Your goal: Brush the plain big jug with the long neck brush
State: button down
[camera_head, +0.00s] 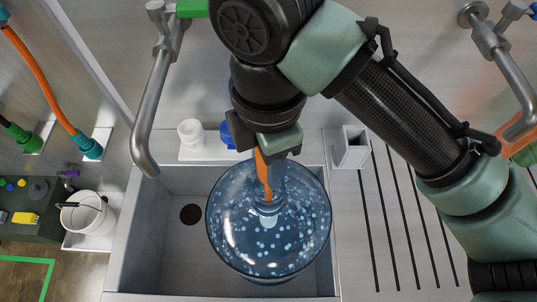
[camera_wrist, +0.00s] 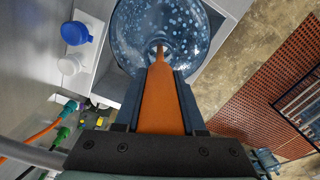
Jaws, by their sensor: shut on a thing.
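The plain big jug (camera_head: 268,245) is a clear blue bottle with pale spots all over it. It stands in the grey sink, mouth toward my gripper, and it also shows at the top of the wrist view (camera_wrist: 185,28). My gripper (camera_head: 268,165) is directly above the jug's neck. It is shut on the orange handle of the long neck brush (camera_wrist: 160,95). The brush points down into the jug's mouth, and a pale tip shows inside below the neck. The exact depth of the brush head is hard to tell through the spotted wall.
The sink (camera_head: 150,215) has a drain at left and a metal tap (camera_head: 150,115) over its left side. A white cap (camera_head: 190,132) and a blue cap (camera_head: 227,135) sit on the back ledge. A grooved draining board (camera_head: 410,240) lies at right. A white bucket (camera_head: 87,214) stands at left.

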notch_tip(320, 180, up, 14)
jog(key=p, duration=1.3)
jog(key=shift+r+p, duration=0.15)
jog(key=shift+p, duration=0.15)
notch_tip(320, 180, up, 10)
jog(key=p, duration=0.4)
jog(key=shift+p, duration=0.3)
